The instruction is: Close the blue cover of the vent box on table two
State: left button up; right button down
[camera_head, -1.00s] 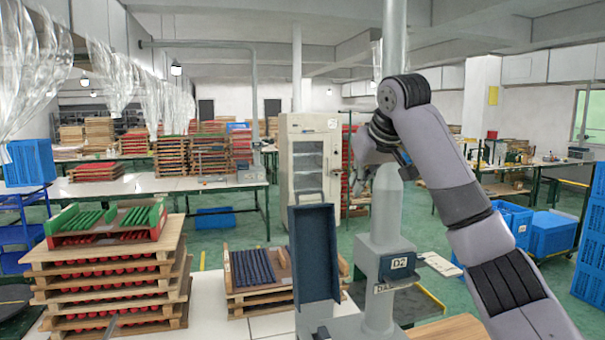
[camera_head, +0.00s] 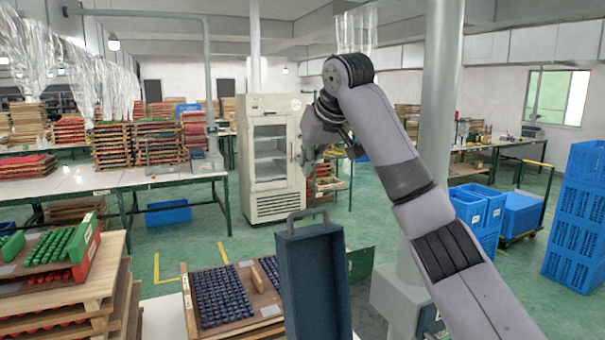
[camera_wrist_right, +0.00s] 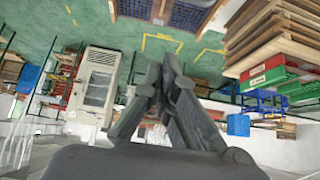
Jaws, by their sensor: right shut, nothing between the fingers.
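The blue cover (camera_head: 314,280) of the vent box stands upright in the bottom middle of the head view. It is a shallow panel with a raised rim and a grey handle on its top edge. The cover is open; the box body below it is cut off by the frame's edge. My right gripper (camera_head: 311,160) is above the cover and apart from it, partly hidden by its own wrist. In the right wrist view the fingers (camera_wrist_right: 168,68) come together, shut and empty. My left gripper is not in view.
A board with dark blue pieces (camera_head: 222,305) lies left of the cover. Stacked wooden trays (camera_head: 100,290) stand at the lower left. A grey post (camera_head: 437,130) rises behind my right arm. A white cabinet (camera_head: 270,195) and blue crates (camera_head: 578,220) stand farther off.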

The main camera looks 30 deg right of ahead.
jog(key=p, duration=0.4)
send_over(306, 227)
jog(key=w, duration=0.3)
notch_tip(306, 227, down, 6)
jog(key=s, duration=0.1)
jog(key=s+f+p, duration=0.1)
jog(key=shift+s+f, duration=0.3)
jog(key=shift+s, duration=0.1)
jog(key=shift+s+f, duration=0.1)
jog(key=shift+s, duration=0.3)
jog(key=shift+f, duration=0.1)
jog(key=shift+w+a, duration=0.1)
jog(key=shift+w, duration=0.1)
jog(key=shift+s, duration=0.1)
